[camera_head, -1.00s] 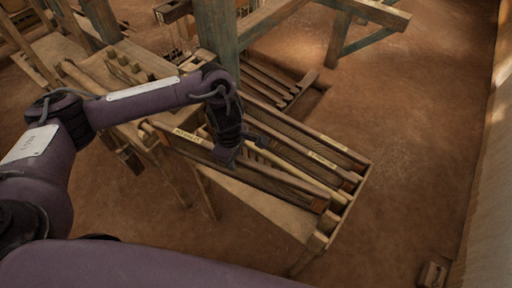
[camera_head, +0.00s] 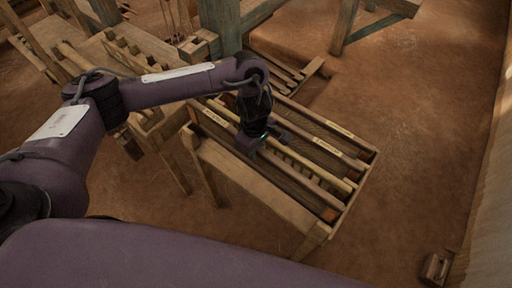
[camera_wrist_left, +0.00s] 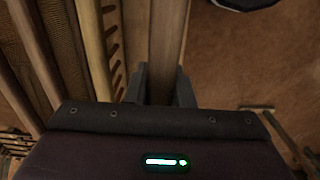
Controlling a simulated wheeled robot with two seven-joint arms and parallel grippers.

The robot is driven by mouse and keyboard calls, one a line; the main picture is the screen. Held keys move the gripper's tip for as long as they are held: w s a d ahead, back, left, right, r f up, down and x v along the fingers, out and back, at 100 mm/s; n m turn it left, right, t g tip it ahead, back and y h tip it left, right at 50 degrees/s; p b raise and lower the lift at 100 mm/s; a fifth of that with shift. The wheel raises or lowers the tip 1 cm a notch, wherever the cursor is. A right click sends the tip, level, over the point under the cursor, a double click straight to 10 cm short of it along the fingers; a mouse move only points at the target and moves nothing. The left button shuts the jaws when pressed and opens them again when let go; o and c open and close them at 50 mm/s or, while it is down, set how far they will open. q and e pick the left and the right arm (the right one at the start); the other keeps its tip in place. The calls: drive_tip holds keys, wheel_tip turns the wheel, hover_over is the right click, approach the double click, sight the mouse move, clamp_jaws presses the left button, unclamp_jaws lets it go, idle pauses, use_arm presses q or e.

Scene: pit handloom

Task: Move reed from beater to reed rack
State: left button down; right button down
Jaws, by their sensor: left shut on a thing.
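My left gripper (camera_head: 262,144) is over the reed rack (camera_head: 262,190), a wooden frame of long parallel slots. It is shut on the reed (camera_head: 304,188), a long dark wooden strip that lies along the front part of the rack. The reed has a pale label near its far left end. In the left wrist view, the gripper (camera_wrist_left: 163,88) has a finger on each side of the reed's wooden bar (camera_wrist_left: 168,35). How deep the reed sits in its slot is hidden. My right gripper does not show.
Other labelled reeds (camera_head: 325,147) lie in slots behind the held one. The loom's blue-green post (camera_head: 220,28) stands behind the rack, with loom timbers (camera_head: 115,50) to the left. The earthen floor (camera_head: 415,120) on the right is mostly clear; a small wooden object (camera_head: 435,268) lies there.

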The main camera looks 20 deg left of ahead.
sight(256, 165)
use_arm(q)
drive_tip(key=shift+f+b, duration=1.15)
drive_tip(key=shift+f, duration=0.45)
drive_tip(key=shift+f+b, duration=1.65)
drive_tip(key=shift+f, duration=0.35)
drive_tip(key=c, duration=1.2)
unclamp_jaws()
drive_tip(key=shift+o, duration=0.2)
drive_tip(key=shift+w+r, duration=0.1)
drive_tip(key=shift+r, duration=0.2)
wheel_tip(256, 165, up, 7)
drive_tip(key=shift+r+p, duration=0.1)
drive_tip(key=shift+p, duration=0.75)
wheel_tip(256, 165, up, 7)
drive_tip(key=p, duration=0.6)
drive_tip(key=shift+a+r, duration=0.1)
drive_tip(key=shift+a, duration=0.05)
